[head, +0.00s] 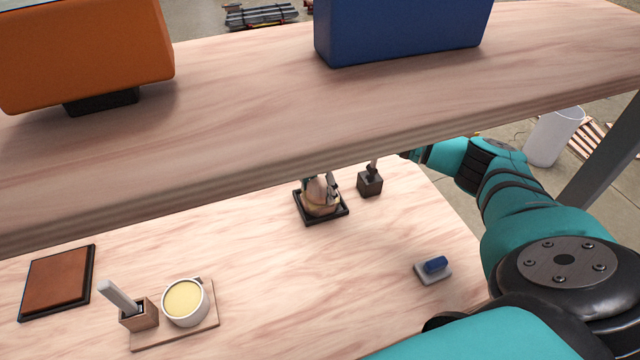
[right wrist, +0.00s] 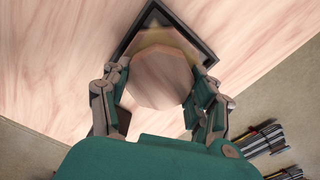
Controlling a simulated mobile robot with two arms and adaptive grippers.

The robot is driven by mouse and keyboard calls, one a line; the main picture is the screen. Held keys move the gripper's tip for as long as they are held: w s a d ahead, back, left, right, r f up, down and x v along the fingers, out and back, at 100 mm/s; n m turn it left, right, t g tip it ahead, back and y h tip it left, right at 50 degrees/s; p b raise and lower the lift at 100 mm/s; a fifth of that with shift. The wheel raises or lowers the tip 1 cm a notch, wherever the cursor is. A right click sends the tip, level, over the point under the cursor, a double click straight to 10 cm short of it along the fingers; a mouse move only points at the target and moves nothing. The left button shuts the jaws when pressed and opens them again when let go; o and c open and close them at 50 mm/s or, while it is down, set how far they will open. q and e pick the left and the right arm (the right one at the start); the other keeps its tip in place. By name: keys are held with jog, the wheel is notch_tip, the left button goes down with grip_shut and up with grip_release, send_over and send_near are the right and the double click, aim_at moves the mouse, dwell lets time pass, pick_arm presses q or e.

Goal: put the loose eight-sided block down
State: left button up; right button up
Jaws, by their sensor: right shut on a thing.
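The eight-sided block (right wrist: 160,78) is pale wood with a flat, many-sided top. My right gripper (right wrist: 158,88) is shut on it, with one finger on each side. The block is at a square tray (right wrist: 152,18) with a dark rim. A yellowish edge shows just beyond the block in the wrist view; I cannot tell whether it is another block underneath. In the head view, the tray (head: 338,215) stands on the lower table, with the block (head: 319,203) over it, partly hidden by my gripper. Whether the block rests on anything is unclear. My left gripper is not in view.
A dark holder (head: 370,185) stands right behind the tray. A blue piece on a grey plate (head: 434,268) lies nearer right. A cup (head: 184,303), a wooden holder (head: 138,315) and a brown pad (head: 58,280) are at left. A shelf (head: 250,140) overhangs the table's back.

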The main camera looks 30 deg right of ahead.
aim_at(320, 187)
jog(key=shift+f, duration=0.1)
jog(key=o, duration=1.3)
jog(key=shift+r, duration=0.2)
notch_tip(320, 187, up, 12)
jog(key=shift+b, duration=0.85)
jog(key=shift+f, duration=0.1)
